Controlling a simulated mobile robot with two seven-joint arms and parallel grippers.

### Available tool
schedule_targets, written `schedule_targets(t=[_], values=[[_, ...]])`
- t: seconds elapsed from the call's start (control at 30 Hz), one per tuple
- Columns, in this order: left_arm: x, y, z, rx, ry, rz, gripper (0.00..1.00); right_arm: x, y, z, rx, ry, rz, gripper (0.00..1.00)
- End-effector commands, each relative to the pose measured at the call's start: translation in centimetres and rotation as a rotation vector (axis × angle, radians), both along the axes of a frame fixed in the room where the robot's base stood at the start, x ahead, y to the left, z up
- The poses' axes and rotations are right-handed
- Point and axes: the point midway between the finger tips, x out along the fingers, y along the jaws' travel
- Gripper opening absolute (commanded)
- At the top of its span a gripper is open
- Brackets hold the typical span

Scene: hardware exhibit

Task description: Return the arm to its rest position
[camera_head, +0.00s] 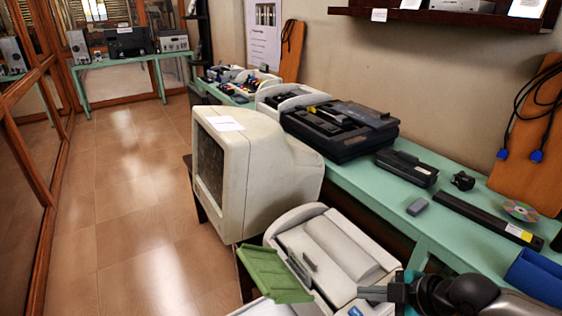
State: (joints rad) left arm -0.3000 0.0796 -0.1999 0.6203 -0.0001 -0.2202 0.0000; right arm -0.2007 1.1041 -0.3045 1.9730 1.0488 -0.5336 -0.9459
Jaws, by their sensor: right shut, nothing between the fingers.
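My right arm comes in from the bottom right corner. Its gripper (366,294) is shut and empty, pointing left. It shows over the near side of a white open device (320,247), which looks like a printer or scanner. I cannot tell whether the gripper touches the device. A green flap or panel (270,275) lies tilted at the device's left side, a little left of the fingertips. My left gripper is not in view.
A large white CRT monitor (250,170) stands behind the device. A green table (355,180) along the wall holds a black device (340,128), a grey block (417,206), a long black bar (488,217) and a disc (521,211). The tiled floor (130,215) at left is clear.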

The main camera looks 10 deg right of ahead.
Motion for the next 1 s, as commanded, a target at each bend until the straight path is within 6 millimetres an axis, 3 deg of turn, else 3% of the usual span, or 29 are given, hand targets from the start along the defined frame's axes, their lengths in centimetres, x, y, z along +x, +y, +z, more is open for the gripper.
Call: schedule_targets(t=[0.27, 0.5, 0.67, 1.0], values=[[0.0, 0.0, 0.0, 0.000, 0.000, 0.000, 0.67, -4.6, 6.1, -3.0, 0.080, 0.162, -0.080, 0.00], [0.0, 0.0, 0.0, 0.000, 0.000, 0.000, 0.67, -9.2, 10.0, -4.1, 0.132, 0.334, -0.340, 0.00], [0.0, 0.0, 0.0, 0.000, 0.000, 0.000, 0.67, -11.7, 10.3, -4.0, 0.157, 0.428, -0.584, 0.00], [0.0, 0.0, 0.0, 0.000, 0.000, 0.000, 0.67, -16.3, 8.7, -3.1, 0.194, 0.566, -1.046, 0.00]])
